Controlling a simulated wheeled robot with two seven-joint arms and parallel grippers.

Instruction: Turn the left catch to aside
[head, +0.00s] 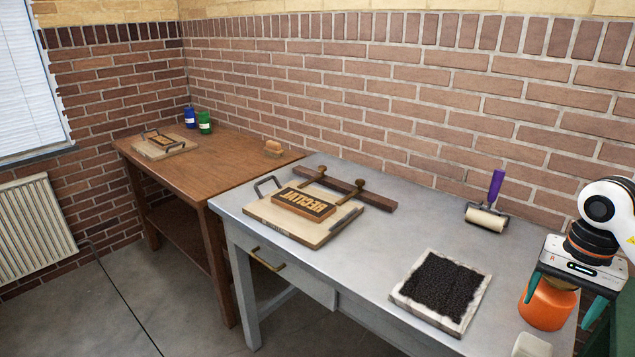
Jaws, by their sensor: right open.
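The left catch (315,177) is a small brass piece with a round knob. It is on a dark wooden bar (379,201) at the back of a wooden press board (285,228). Its arm points down and left toward the lettered block (303,205). A matching right catch (352,191) is beside it, pointing the same way. My right gripper (560,304) is open at the far right of the head view, pointing down over an orange rounded object (546,307), well away from the catches. I cannot tell whether it touches the object. My left gripper is not in view.
The board lies on a grey metal table (390,252). A black-topped pad (443,287) and a purple-handled roller (490,205) are between it and my right gripper. A brown table (232,162) at left holds a smaller press (163,144) and blue (190,118) and green (205,123) jars.

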